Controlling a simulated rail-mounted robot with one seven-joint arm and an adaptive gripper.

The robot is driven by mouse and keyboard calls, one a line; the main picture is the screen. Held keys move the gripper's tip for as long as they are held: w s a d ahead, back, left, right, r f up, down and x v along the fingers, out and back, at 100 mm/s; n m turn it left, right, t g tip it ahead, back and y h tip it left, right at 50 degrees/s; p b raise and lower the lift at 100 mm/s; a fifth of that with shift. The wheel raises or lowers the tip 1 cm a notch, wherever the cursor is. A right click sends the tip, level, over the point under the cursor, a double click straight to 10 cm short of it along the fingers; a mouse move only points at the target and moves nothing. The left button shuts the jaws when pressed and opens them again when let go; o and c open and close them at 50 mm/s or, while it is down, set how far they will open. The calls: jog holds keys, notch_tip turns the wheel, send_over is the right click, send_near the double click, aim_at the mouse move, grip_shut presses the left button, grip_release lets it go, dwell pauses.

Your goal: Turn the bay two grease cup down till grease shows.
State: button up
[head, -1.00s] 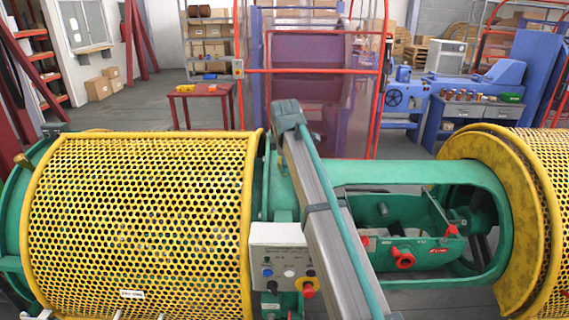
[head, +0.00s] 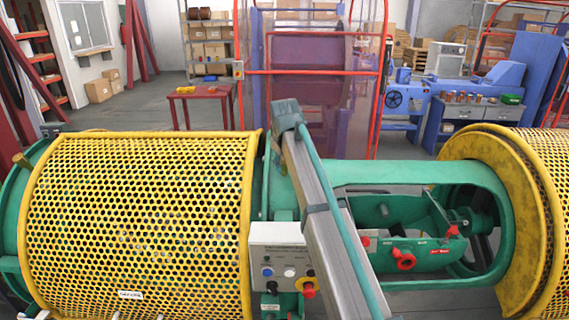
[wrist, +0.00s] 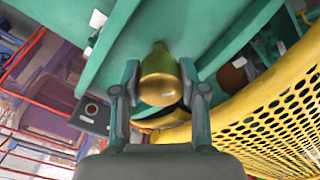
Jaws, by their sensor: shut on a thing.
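The grease cup (wrist: 162,88) is a brass-coloured cup with a rounded end and a narrower neck, set against green machine metal in the wrist view. My gripper (wrist: 160,76) is shut on it, one finger on each side. I cannot make out any grease at the cup. In the head view neither my gripper nor this cup can be made out.
Yellow perforated guards stand at left (head: 140,220) and right (head: 550,190), with an open green cradle (head: 490,185) between. A control box (head: 283,262) with buttons is at front. In the wrist view a yellow guard (wrist: 265,125) runs close beside my gripper.

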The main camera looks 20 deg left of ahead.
jog(key=m, duration=0.6)
jog(key=shift+f+m+b, duration=0.1)
jog(key=shift+m+b, duration=0.2)
jog(key=shift+b, duration=0.1)
jog(key=m, duration=0.6)
jog(key=shift+s+a+b, duration=0.1)
jog(key=shift+b, duration=0.25)
jog(key=shift+m, duration=0.4)
jog(key=o, duration=1.1)
jog(key=shift+o, duration=0.2)
jog(key=v, duration=1.2)
